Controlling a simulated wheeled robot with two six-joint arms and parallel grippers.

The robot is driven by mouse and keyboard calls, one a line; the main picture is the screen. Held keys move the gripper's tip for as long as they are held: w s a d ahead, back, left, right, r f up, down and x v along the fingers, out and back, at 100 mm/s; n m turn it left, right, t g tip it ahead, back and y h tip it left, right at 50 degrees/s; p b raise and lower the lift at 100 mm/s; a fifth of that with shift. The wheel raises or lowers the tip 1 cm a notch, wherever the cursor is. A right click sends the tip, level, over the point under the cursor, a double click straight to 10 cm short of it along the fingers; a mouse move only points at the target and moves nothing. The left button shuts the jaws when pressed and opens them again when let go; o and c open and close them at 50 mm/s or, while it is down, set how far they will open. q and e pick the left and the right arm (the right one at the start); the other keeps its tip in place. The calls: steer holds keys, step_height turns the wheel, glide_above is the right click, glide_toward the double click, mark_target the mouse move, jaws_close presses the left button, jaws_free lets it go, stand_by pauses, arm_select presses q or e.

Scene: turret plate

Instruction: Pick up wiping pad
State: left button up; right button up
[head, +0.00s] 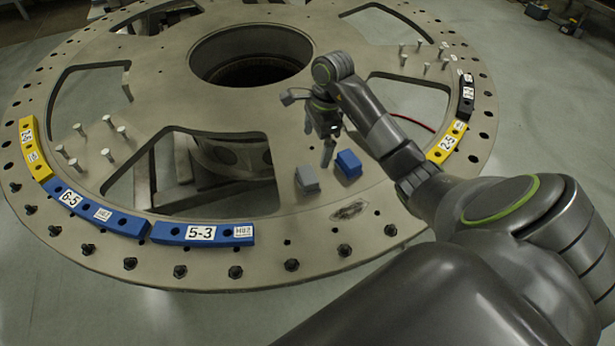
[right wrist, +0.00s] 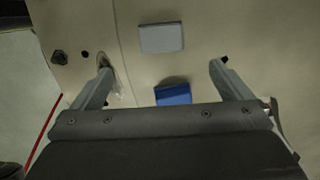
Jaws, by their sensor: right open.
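A small grey block-shaped pad (head: 307,179) and a small blue one (head: 348,165) lie side by side on the turret plate (head: 270,215). I cannot tell which is the wiping pad. My right gripper (head: 328,155) is open and empty, above the plate near the two pads. In the right wrist view the grey pad (right wrist: 161,39) lies beyond the fingertips. The blue pad (right wrist: 173,94) shows between the spread fingers (right wrist: 160,72), its lower edge hidden by the gripper body. My left gripper is not in view.
A smudged patch (head: 348,210) lies on the plate near the pads. Blue labelled segments (head: 203,233) and yellow ones (head: 447,141) line the rim. Upright pins (head: 108,153) stand in groups, and bolts dot the edge. Large cut-outs and a round central hole (head: 250,56) open the plate.

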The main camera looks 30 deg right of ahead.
mark_target(308, 174)
steer(key=f+b, duration=0.2)
steer(key=a+f+b, duration=0.1)
steer(key=f+b, duration=0.1)
steer(key=f, duration=0.1)
steer(key=f+b, duration=0.2)
steer(key=f, duration=0.1)
steer(key=shift+w+a+f+b, duration=0.15)
steer(key=shift+w+b, duration=0.05)
steer(key=shift+b, duration=0.1)
steer(key=shift+a+f+b, duration=0.1)
steer(key=shift+f+b, duration=0.3)
steer(key=shift+f, duration=0.1)
steer(key=shift+w+a+f+p, duration=0.1)
steer(key=shift+a+f+p, duration=0.05)
steer(key=shift+f+p, duration=0.35)
steer(key=shift+w+a+f+p, duration=0.1)
steer(key=shift+a+f+p, duration=0.05)
steer(key=shift+f+p, duration=0.3)
steer(key=shift+f, duration=0.65)
steer(key=c, duration=1.1)
steer(key=shift+r, duration=0.1)
